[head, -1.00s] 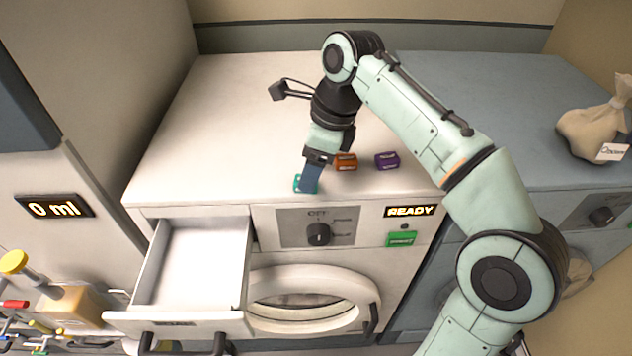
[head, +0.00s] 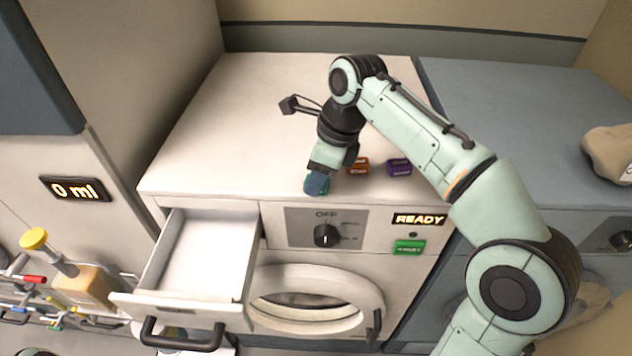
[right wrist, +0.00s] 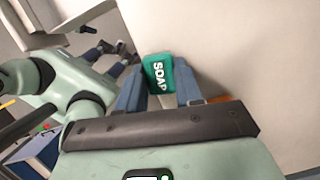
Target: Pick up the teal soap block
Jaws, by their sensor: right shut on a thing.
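The teal soap block (right wrist: 159,74), with white lettering, sits between the two blue fingers of my right gripper (right wrist: 160,82) in the right wrist view. The fingers press on its two sides and are shut on it. In the head view my right gripper (head: 317,184) is over the front edge of the white washer top (head: 240,120). There the block is mostly hidden by the fingers, and whether it is clear of the surface is hard to tell. My left gripper does not show in the head view.
An orange block (head: 358,166) and a purple block (head: 399,167) lie just right of my right gripper. The drawer (head: 205,255) below stands open and empty. A beige sack (head: 610,152) is on the grey machine at right. The washer top's left part is clear.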

